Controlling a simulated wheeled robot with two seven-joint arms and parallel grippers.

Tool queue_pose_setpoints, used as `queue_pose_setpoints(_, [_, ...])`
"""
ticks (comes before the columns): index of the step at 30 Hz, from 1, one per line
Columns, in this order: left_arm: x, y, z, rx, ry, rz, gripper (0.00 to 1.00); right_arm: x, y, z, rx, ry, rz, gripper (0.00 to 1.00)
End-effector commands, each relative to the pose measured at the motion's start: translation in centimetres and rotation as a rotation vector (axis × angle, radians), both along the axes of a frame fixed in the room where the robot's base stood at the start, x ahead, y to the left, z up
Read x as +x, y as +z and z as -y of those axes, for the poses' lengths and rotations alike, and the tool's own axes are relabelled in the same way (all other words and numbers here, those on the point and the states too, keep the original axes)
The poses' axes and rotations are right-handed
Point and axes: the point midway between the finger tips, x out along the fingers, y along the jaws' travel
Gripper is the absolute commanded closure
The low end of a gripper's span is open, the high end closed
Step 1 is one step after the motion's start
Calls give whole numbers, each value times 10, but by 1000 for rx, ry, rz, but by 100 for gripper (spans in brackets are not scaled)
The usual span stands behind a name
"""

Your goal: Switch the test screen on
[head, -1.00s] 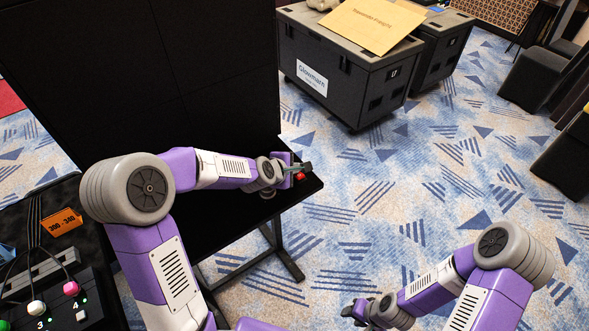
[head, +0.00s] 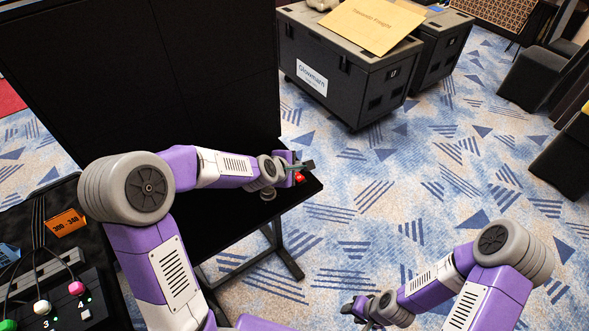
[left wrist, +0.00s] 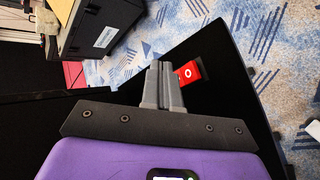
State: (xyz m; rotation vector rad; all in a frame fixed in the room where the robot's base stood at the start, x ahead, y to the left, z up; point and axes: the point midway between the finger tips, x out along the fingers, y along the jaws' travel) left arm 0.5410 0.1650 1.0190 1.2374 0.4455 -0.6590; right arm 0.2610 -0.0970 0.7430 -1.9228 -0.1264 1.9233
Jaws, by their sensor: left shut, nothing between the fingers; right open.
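The test screen appears to be the large dark panel (head: 215,70) at the upper left in the head view; its face is black. A small red switch (head: 299,177) is at the right end of the black ledge in front of it. In the left wrist view the red switch (left wrist: 189,72) shows a white ring mark. My left gripper (head: 306,166) is shut and empty, right beside the switch; its fingertips (left wrist: 160,66) partly overlap it in the wrist view. I cannot tell whether they touch. My right gripper (head: 360,308) is open and empty, low over the floor.
A dark flight case (head: 345,85) with a cardboard sheet (head: 370,24) on top stands behind the ledge. A control box with coloured knobs (head: 76,287) and an orange tag (head: 66,222) is at the lower left.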

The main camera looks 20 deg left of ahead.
Motion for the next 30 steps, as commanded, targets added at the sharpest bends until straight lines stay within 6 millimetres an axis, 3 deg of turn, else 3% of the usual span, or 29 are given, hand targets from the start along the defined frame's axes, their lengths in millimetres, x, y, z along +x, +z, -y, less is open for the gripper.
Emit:
queue_pose_setpoints(1, [-1, 10, 2, 1, -2, 2, 100, 0, 9, 0, 0, 0, 0, 57])
queue_pose_setpoints(10, [-7, 36, 9, 1, -1, 0, 100, 0, 33, 0, 0, 0, 0, 57])
queue_pose_setpoints(30, [-7, 36, 9, 0, 0, 0, 100, 0, 32, 0, 0, 0, 0, 57])
